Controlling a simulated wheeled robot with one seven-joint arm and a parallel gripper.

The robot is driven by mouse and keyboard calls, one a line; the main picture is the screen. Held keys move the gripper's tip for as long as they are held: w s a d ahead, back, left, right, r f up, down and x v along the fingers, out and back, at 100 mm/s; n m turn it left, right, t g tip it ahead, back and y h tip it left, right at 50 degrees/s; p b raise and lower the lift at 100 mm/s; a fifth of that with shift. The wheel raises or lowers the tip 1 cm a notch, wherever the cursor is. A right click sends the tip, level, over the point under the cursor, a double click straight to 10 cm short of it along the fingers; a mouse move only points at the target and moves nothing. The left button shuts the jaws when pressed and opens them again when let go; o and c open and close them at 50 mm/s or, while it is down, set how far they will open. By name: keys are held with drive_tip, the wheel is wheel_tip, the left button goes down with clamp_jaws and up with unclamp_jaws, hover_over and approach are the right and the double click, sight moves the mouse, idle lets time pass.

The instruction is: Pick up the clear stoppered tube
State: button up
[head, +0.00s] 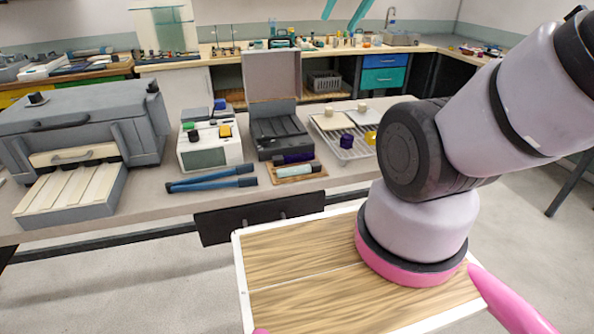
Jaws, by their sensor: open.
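A pale, clear-looking tube (294,173) with a dark end lies on its side on a small tan board (284,180) near the front edge of the workbench. A dark purple tube-like piece (293,158) lies just behind it. The pale tube is small here, so I cannot tell its stopper clearly. My gripper is out of the picture; my arm rises at the right and leaves the frame at the upper right.
Blue tongs (212,183) lie left of the board. A white device (209,148), a black open-lidded case (279,130) and a wire rack (344,143) stand behind. A large grey machine (84,128) fills the left. A drawer (257,216) hangs below the bench.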

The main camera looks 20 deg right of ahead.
drive_tip(key=o, duration=0.3)
drive_tip(key=shift+o, duration=0.2)
drive_tip(key=m+g+y, duration=0.2)
drive_tip(key=m+g, duration=0.5)
drive_tip(key=m, duration=0.7)
hover_over(313, 164)
drive_tip(key=d, duration=0.2)
drive_tip(key=f, duration=3.7)
drive_tip(key=shift+s+d+f, duration=0.1)
drive_tip(key=shift+d+f, duration=0.1)
drive_tip(key=shift+f, duration=0.1)
drive_tip(key=shift+x, duration=2.95)
